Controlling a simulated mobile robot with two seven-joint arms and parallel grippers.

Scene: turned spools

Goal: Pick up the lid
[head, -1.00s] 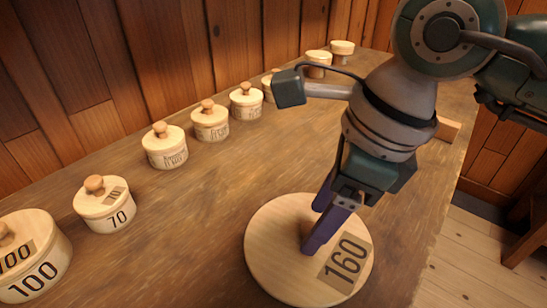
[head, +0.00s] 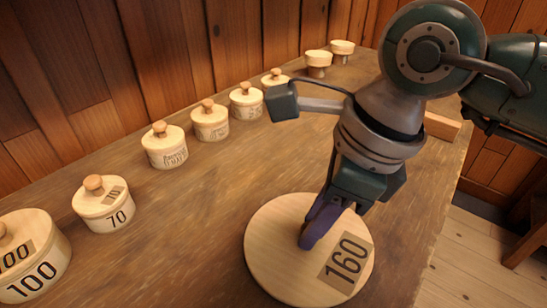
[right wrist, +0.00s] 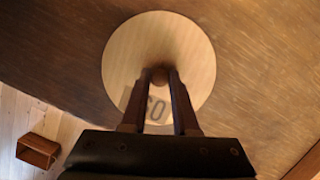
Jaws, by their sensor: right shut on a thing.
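The lid (head: 275,255) is a round pale wooden disc marked 160, lying flat on the workbench near its front edge. My right gripper (head: 308,242) is over the middle of the lid and shut on its knob, which the fingers hide in the head view. In the right wrist view the lid (right wrist: 190,50) lies below, and the right gripper's fingers (right wrist: 162,80) stand on either side of the small round knob (right wrist: 160,76). The lid appears to rest on the bench. My left gripper is not in view.
A lidded pot marked 100 (head: 40,275) and one marked 70 (head: 112,217) stand at the left. Several smaller lidded pots (head: 165,152) line the back along the plank wall. A wooden block (head: 442,127) lies at the right edge. The bench left of the lid is clear.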

